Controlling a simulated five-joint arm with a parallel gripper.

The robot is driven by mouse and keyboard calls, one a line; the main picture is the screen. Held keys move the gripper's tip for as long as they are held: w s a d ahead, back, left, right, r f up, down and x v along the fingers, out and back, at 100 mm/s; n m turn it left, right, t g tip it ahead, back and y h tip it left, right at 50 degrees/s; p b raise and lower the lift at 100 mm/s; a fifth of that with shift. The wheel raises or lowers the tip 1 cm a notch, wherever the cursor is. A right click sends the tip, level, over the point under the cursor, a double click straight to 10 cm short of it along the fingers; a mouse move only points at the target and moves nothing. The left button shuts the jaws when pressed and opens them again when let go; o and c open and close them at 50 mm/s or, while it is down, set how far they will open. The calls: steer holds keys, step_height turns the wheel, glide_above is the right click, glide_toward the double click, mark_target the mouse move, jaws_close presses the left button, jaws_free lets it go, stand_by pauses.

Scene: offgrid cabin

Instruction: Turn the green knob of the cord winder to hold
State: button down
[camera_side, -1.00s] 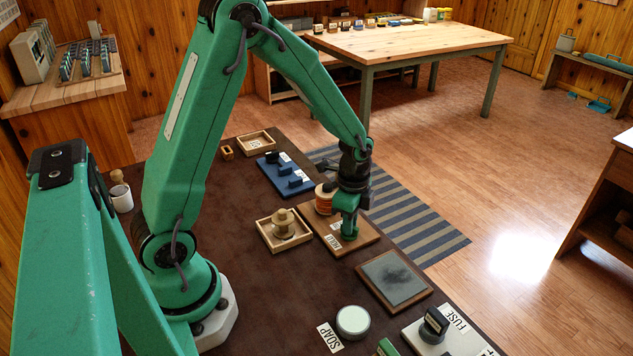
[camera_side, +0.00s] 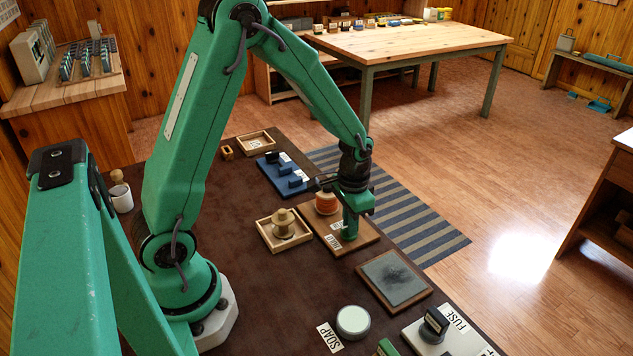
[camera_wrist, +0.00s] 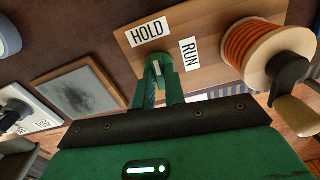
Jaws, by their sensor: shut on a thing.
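The cord winder is a wooden board (camera_side: 366,237) with a spool of orange cord (camera_side: 326,204) and a dark crank; the spool also shows in the wrist view (camera_wrist: 262,52). The green knob (camera_wrist: 156,64) sits between the fingers of my gripper (camera_side: 350,234), which is shut on it. A pale mark shows on the knob and appears to face roughly toward the HOLD label (camera_wrist: 147,31). The RUN label (camera_wrist: 190,54) lies to the right of HOLD. In the side view the fingers and knob merge in the same green, so the knob's angle cannot be read there.
A framed grey slate (camera_side: 395,277) lies in front, with a round pale tin (camera_side: 353,321) nearer the camera.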

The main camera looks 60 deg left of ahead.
steer(key=shift+r+n, duration=0.1)
steer(key=shift+n, duration=0.5)
steer(key=c, duration=1.5)
jaws_free()
steer(key=shift+o, duration=0.2)
step_height(320, 180, up, 7)
steer(key=shift+f, duration=0.15)
steer(key=shift+r, duration=0.55)
